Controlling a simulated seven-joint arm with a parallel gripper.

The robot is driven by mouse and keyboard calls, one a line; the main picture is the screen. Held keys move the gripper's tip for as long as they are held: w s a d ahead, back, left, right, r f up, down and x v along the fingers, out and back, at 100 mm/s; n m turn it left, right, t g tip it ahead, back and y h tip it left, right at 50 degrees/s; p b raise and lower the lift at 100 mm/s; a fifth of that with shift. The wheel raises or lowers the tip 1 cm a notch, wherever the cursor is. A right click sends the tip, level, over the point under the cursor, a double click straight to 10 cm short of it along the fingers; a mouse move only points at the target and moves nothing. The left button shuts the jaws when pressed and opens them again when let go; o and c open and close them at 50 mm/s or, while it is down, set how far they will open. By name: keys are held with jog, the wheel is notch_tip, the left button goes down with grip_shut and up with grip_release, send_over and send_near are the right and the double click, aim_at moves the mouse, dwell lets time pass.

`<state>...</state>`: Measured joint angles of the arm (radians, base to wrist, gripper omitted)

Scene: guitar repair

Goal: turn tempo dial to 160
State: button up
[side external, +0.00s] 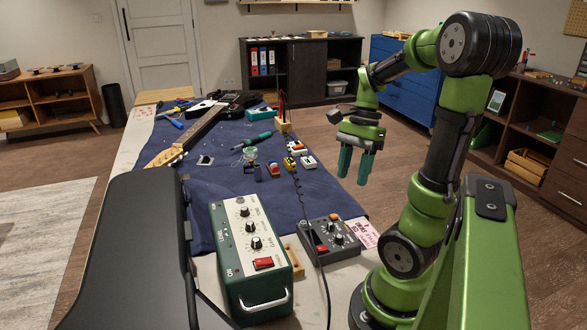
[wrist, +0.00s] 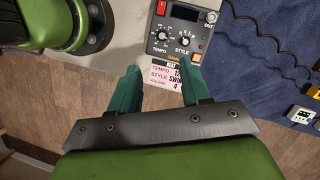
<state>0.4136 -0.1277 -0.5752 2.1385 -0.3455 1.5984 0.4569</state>
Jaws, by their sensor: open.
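The tempo dial (wrist: 163,37) is a small black knob on a grey control box (wrist: 176,10) in the wrist view, with the word TEMPO below it. A similar STYLE dial (wrist: 184,41) is to its right. The pointer's exact setting is too small to read. In the side external view the control box (side external: 318,229) lies at the table's near right. My gripper (side external: 354,172) has teal fingers spread apart, empty, hanging above and beyond the box at the table's right side. In the wrist view its fingers (wrist: 158,82) are apart, below the dials in the picture, touching nothing.
A pink-and-white card (side external: 367,234) with printed settings lies beside the box. A green amplifier (side external: 221,247) with a handle stands to the left, and a black coiled cable (side external: 299,192) runs past the box. Small pedals (side external: 308,162) and a guitar (side external: 200,128) lie on the blue cloth.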

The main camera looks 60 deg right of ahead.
jog(key=w+a+n+g+h, duration=0.3)
jog(key=w+n, duration=0.5)
jog(key=n, duration=0.7)
jog(key=n+g, duration=0.2)
jog(key=n, duration=0.3)
send_near(339, 236)
jog(key=shift+y, duration=0.3)
jog(key=x, duration=0.8)
jog(key=shift+d, duration=0.25)
jog(key=shift+c, duration=0.2)
grip_shut()
